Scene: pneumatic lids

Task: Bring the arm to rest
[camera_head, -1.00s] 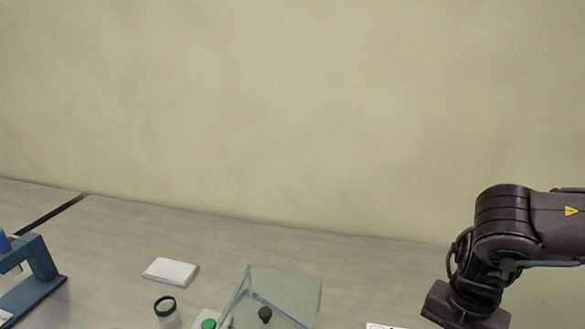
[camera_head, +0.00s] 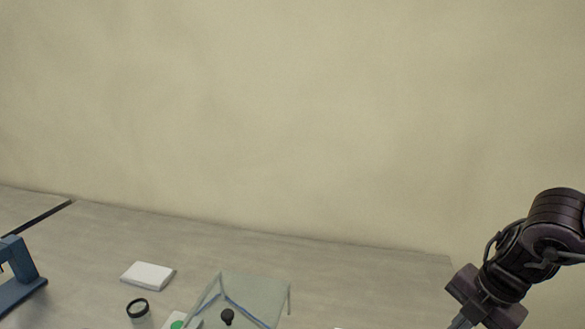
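My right arm comes in from the right edge, above the right end of the table. Its gripper (camera_head: 465,322) points down and is cut off by the bottom edge of the picture, so its opening cannot be seen. No object shows in it. My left gripper and arm are out of view. A clear lid (camera_head: 255,292) with a dark knob (camera_head: 227,316) stands tilted at the bottom centre, to the left of the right gripper and apart from it. A green button (camera_head: 177,324) sits at its left, partly cut off.
A white box-like block (camera_head: 148,275) lies on the grey table (camera_head: 330,270). A small jar with a black rim (camera_head: 138,308) stands in front of it. A blue frame (camera_head: 20,275) is at the left edge. The table between lid and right arm is mostly clear.

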